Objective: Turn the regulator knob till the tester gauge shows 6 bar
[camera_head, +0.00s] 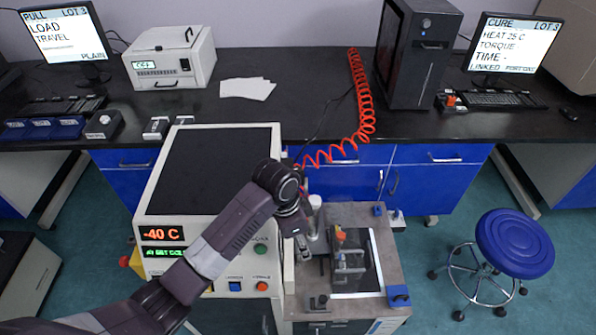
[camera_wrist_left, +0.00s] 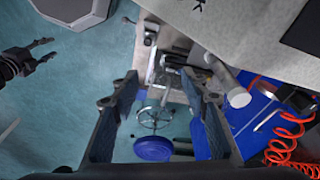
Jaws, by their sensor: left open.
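My left gripper (camera_head: 304,256) is open and empty above the gap between the control cabinet and the tester bench. In the left wrist view its two fingers (camera_wrist_left: 160,115) are spread wide with nothing between them. My right gripper (camera_wrist_left: 46,50) shows at the left of that view, its prongs apart and empty. The tester (camera_head: 348,262) stands on the bench right of my left gripper, with an orange part on top. A pale cylinder (camera_head: 315,203) stands upright behind my gripper; it also shows in the wrist view (camera_wrist_left: 238,97). I cannot clearly identify the regulator knob or read a gauge.
The control cabinet (camera_head: 212,150) with a "-40 C" display stands left of the bench (camera_head: 385,225). A red coiled hose (camera_head: 362,95) hangs from the black counter (camera_head: 300,105). A blue stool (camera_head: 515,243) stands on the open floor at right.

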